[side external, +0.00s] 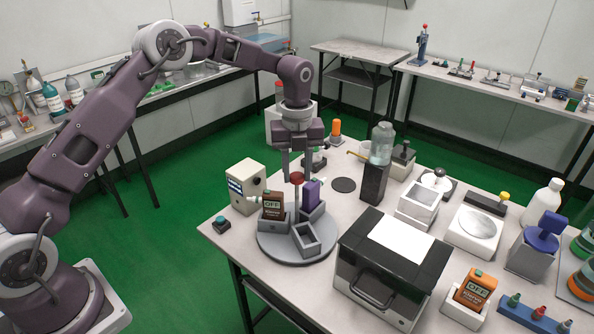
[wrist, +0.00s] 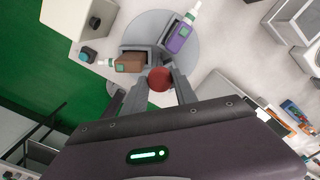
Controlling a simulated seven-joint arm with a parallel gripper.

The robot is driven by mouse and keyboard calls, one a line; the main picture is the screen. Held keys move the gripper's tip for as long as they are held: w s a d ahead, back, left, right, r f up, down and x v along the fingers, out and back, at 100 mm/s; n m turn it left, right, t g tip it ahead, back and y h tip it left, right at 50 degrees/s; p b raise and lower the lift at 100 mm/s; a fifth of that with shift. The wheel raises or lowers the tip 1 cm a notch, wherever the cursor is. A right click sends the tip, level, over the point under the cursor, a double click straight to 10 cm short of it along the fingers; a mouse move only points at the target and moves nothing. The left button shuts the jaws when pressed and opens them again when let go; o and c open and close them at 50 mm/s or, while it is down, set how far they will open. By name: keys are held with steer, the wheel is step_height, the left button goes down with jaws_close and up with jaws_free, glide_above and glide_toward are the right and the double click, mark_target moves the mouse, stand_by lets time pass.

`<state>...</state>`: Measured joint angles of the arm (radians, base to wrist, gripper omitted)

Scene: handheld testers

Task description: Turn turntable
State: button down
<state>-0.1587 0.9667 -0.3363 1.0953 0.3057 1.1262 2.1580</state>
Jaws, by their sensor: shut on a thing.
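The grey round turntable (side external: 268,245) stands on the table near its left edge, and its disc also shows in the wrist view (wrist: 150,22). A red ball knob (side external: 297,178) rises at its middle. My gripper (side external: 296,170) points down over the turntable, shut on the red knob, with a finger on either side of the knob in the wrist view (wrist: 159,79). A brown handheld tester (side external: 272,205) and a purple tester (side external: 311,195) stand in holders on the disc. The front holder (side external: 307,237) looks empty.
A beige box (side external: 243,187) and a teal button (side external: 220,222) stand left of the turntable. A black and grey machine (side external: 392,266) stands close on its right. An orange tester (side external: 475,287) sits in a white holder at the front right. Several other devices fill the table's right side.

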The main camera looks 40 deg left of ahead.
steer(key=shift+w+r+m, duration=0.1)
steer(key=shift+r+m, duration=0.05)
steer(key=shift+m, duration=2.95)
steer(key=c, duration=1)
jaws_free()
